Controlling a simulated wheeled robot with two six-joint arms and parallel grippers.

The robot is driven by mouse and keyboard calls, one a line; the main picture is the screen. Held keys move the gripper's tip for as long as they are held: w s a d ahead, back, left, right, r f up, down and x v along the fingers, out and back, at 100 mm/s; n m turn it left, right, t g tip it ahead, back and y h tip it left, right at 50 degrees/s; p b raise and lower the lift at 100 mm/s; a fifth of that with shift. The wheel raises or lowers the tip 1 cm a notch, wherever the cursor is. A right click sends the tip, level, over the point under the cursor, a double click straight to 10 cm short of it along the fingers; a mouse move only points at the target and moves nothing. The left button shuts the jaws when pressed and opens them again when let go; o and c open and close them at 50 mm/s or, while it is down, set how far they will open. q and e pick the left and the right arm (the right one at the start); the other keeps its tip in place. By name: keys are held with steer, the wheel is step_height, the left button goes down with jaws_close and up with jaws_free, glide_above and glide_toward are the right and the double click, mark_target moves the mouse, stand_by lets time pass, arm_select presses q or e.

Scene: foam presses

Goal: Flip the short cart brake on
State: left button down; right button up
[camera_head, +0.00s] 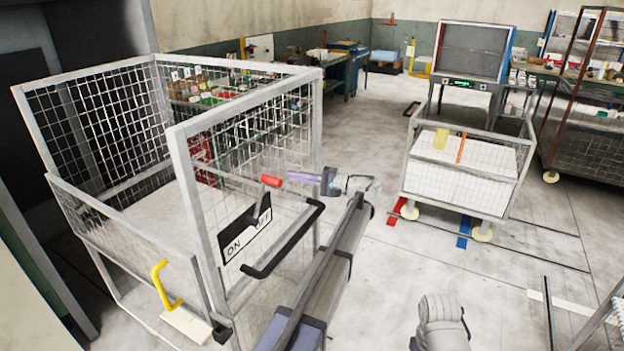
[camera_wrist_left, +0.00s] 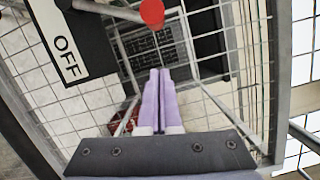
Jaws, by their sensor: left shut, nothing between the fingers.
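The cart (camera_head: 185,150) with mesh walls stands at the left in the head view. Its brake plate (camera_head: 236,243) is black and white, with ON on the left and OFF on the right. The brake lever's red knob (camera_head: 271,181) stands above the plate, near the OFF side. My left gripper (camera_head: 291,177) is shut and empty, its purple fingertips just right of the knob in the head view. In the left wrist view the knob (camera_wrist_left: 152,12) appears above the fingertips (camera_wrist_left: 158,75), apart from them, and the OFF label (camera_wrist_left: 68,57) is at upper left.
A black push handle (camera_head: 290,243) juts from the cart below my left gripper. A yellow handle (camera_head: 162,285) is at the cart's lower front. Another cart (camera_head: 462,172) with a white load stands at right. The floor between the carts is open.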

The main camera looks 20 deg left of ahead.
arm_select(q)
steer(key=shift+s+a+r+p, duration=0.1)
steer(key=shift+s+a+r, duration=0.1)
steer(key=shift+s, duration=0.5)
steer(key=shift+s+a+r+p, duration=0.1)
steer(key=shift+s+a+p, duration=0.05)
steer(key=shift+s, duration=0.5)
steer(key=shift+s+a+r+p, duration=0.1)
steer(key=shift+s+a, duration=0.1)
steer(key=shift+s, duration=0.5)
